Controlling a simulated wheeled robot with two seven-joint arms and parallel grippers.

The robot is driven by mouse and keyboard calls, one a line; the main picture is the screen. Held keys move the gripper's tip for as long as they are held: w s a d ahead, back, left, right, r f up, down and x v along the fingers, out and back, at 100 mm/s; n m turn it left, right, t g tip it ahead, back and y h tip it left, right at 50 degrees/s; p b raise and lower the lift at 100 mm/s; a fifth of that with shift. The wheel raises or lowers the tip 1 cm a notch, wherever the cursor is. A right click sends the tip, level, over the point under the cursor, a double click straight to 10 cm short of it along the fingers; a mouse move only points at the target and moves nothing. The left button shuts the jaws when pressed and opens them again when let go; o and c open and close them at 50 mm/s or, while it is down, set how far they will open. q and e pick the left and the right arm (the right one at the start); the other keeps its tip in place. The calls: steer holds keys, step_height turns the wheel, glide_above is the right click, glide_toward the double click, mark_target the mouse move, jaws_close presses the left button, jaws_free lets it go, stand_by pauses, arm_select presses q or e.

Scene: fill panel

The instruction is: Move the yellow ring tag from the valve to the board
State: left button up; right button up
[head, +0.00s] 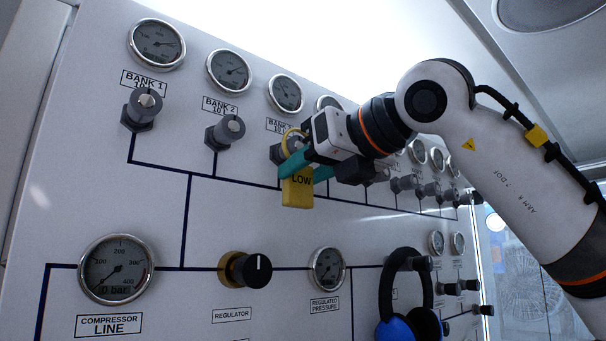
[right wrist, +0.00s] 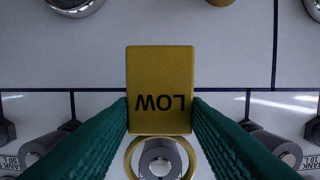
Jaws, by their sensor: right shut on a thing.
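The yellow ring tag (head: 298,194) is a flat block marked LOW with a thin yellow ring at its top. It hangs at the third bank valve (head: 276,153) in the upper row of the panel. In the right wrist view the tag (right wrist: 160,80) lies between the green fingers, and its ring shows around the grey valve knob (right wrist: 160,162). My right gripper (head: 301,174) is shut on the tag and partly hides the ring and valve in the head view. I cannot identify a separate board for tags. My left gripper is out of view.
Gauges and valves line the panel (head: 130,195), with the Bank 2 valve (head: 228,130) left of the tag and more to the right. Below are a regulator knob (head: 246,270), a compressor gauge (head: 116,269) and hanging blue headphones (head: 408,327).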

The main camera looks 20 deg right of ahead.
mark_target(301, 177)
steer(key=shift+f+b+v, duration=0.15)
steer(key=shift+b+v, duration=0.15)
steer(key=shift+v, duration=0.6)
steer(key=shift+f+b+v, duration=0.15)
steer(key=shift+b+v, duration=0.15)
steer(key=shift+v, duration=0.65)
stand_by(0.7)
